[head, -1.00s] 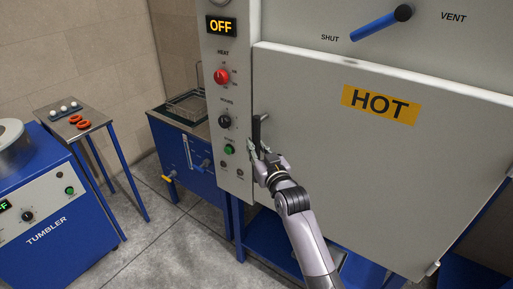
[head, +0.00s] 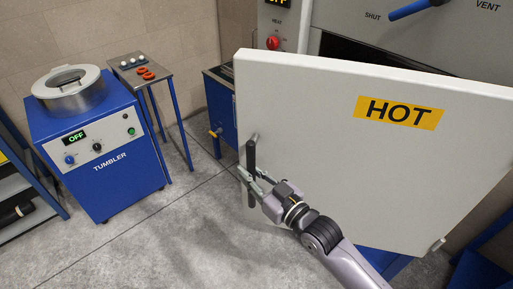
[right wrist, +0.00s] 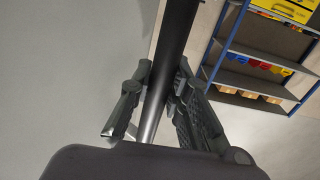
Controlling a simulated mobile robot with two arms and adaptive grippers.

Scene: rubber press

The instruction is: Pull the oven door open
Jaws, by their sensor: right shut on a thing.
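The oven door (head: 340,170) is a large pale panel with a yellow HOT label (head: 399,112). It stands swung partly open, its left edge out from the oven body, and a dark opening shows above it. A black vertical bar handle (head: 251,158) is near its left edge. My right gripper (head: 254,184) is shut on the handle. In the right wrist view the dark handle bar (right wrist: 170,70) runs between the two fingers (right wrist: 157,105), with the pale door face (right wrist: 75,75) to the left. My left gripper is not in view.
A blue tumbler (head: 100,150) reading OFF stands at the left. A small table (head: 150,77) with orange rings is behind it. The grey floor (head: 170,235) in front of the tumbler is clear. A blue-framed shelf rack (right wrist: 262,55) shows in the right wrist view.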

